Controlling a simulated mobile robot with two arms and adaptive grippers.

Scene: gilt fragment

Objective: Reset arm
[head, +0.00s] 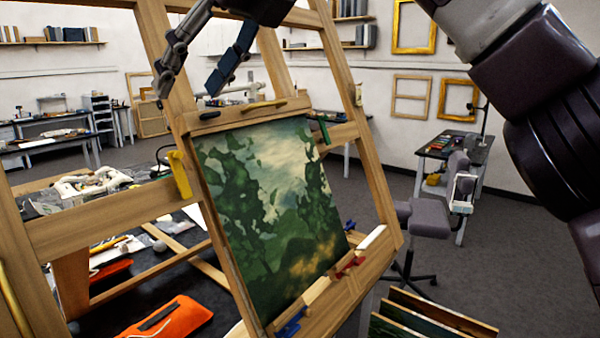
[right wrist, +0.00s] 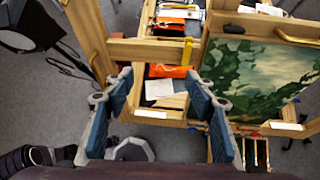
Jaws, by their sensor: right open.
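My right gripper (head: 188,88) hangs at the top of the head view, in front of the easel's upper frame. Its two fingers with blue pads are spread apart and nothing is between them. In the right wrist view the open fingers (right wrist: 158,80) point toward the easel, left of the painting. The wooden easel (head: 105,217) holds a green landscape painting (head: 270,200), which also shows in the right wrist view (right wrist: 250,75). Part of my dark arm crosses the right side of the head view. My left gripper is not in view.
Behind the easel is a cluttered worktable with an orange pouch (head: 168,318). A grey stool (head: 432,218) stands to the right, near a small dark table (head: 450,146). Several panels (head: 430,318) stand at the lower right. Open floor lies around the stool.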

